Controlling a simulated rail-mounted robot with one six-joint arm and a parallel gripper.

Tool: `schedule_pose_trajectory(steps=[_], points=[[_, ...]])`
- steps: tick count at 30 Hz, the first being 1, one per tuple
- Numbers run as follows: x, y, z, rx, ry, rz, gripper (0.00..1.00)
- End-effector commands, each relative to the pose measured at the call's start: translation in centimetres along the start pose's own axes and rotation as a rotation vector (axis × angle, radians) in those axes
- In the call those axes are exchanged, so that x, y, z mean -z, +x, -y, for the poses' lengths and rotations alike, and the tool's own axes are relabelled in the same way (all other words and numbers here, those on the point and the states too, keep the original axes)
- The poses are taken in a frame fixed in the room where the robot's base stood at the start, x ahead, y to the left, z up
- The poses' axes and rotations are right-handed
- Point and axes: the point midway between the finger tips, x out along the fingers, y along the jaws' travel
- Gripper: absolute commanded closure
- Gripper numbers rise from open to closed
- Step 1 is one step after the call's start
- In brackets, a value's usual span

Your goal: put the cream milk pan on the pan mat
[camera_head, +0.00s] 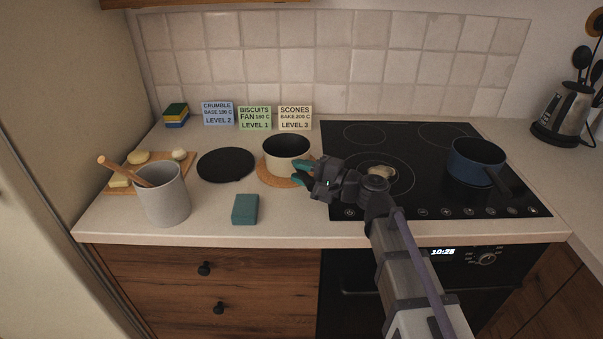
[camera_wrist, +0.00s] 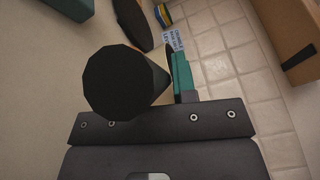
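The cream milk pan (camera_head: 287,160), with a dark inside, is over a round cork-brown mat (camera_head: 264,177), which I take for the pan mat. The mat's rim shows at the pan's left and front; I cannot tell whether the pan rests on it or is slightly above. My gripper (camera_head: 301,173) is at the pan's right front, its teal fingertips apart. In the wrist view, the dark handle (camera_wrist: 122,82) is end-on close to the camera, beside a teal finger (camera_wrist: 182,75). It hides the other finger, so its grip is unclear.
A flat black disc (camera_head: 226,164) lies left of the pan. A teal block (camera_head: 245,209) and a grey crock (camera_head: 166,198) stand in front. Recipe cards (camera_head: 255,118) lean behind. The hob (camera_head: 420,200) at right holds a blue pan (camera_head: 474,165).

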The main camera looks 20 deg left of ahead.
Motion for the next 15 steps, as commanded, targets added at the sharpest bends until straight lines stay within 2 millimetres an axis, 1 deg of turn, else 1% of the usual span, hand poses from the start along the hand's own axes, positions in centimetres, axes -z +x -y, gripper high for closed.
schedule_pose_trajectory(steps=[1,6,7,13,15], points=[[-0.02,0.00,0.05,0.000,0.000,0.000,0.69],[-0.02,0.00,0.05,0.000,0.000,0.000,0.53],[-0.01,0.00,0.05,0.000,0.000,0.000,0.51],[-0.03,0.00,0.10,0.000,0.000,0.000,0.51],[-0.16,0.02,0.57,0.000,0.000,0.000,0.51]])
